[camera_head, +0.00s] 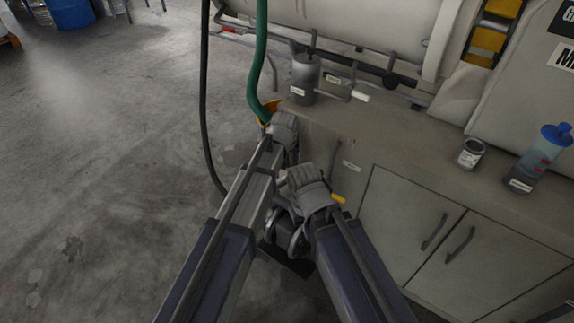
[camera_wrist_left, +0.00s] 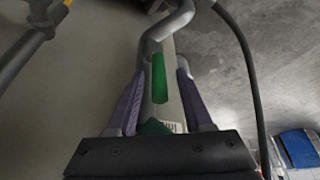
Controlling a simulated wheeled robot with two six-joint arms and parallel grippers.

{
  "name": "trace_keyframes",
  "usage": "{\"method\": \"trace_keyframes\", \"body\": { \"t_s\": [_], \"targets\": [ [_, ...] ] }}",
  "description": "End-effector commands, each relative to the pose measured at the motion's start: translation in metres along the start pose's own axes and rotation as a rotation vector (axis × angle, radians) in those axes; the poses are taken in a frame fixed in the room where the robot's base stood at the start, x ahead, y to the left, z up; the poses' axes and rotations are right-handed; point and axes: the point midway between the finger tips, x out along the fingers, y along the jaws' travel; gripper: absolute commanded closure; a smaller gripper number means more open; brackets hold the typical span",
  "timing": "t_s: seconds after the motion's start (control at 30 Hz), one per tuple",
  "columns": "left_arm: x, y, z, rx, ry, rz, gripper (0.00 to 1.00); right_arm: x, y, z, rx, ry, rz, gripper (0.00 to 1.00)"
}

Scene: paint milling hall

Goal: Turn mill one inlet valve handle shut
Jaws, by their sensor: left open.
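In the left wrist view, a green grip (camera_wrist_left: 158,78) on a grey pipe lies between the two purple fingers of my left gripper (camera_wrist_left: 161,72). The fingers are open, one on each side, with gaps visible. I cannot tell whether this grip is the mill one inlet valve handle. In the head view my left gripper (camera_head: 283,125) is by the bench's left end, its fingertips hidden. My right gripper (camera_head: 308,188) is lower, near a yellow-ended handle (camera_head: 338,198); its fingers cannot be made out.
A green hose (camera_head: 259,50) and a dark hose (camera_head: 204,100) hang beside my left gripper. A grey canister (camera_head: 304,78), a small can (camera_head: 470,153) and a blue-capped bottle (camera_head: 540,158) stand on the bench (camera_head: 400,138).

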Motion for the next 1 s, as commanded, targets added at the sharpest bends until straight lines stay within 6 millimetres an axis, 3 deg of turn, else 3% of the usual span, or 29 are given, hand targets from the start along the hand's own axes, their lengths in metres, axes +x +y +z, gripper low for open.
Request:
{"method": "trace_keyframes", "body": {
  "t_s": [0.1,0.4,0.87,1.0],
  "targets": [
    [0.0134,0.0,0.0005,0.0,0.0,0.0,0.49,0.0125,-0.0012,-0.0007,0.0,0.0,0.0,1.0],
    [0.0132,0.0,-0.0001,0.0,0.0,0.0,0.49,0.0121,-0.0011,-0.0007,0.0,0.0,0.0,1.0],
    [0.0133,0.0001,0.0,0.001,0.0,0.0,1.0,0.0122,-0.0012,-0.0007,0.0,0.0,0.0,1.0],
    [0.0133,0.0001,0.0,0.001,0.0,0.0,1.0,0.0122,-0.0011,-0.0007,0.0,0.0,0.0,1.0]
  ]
}}
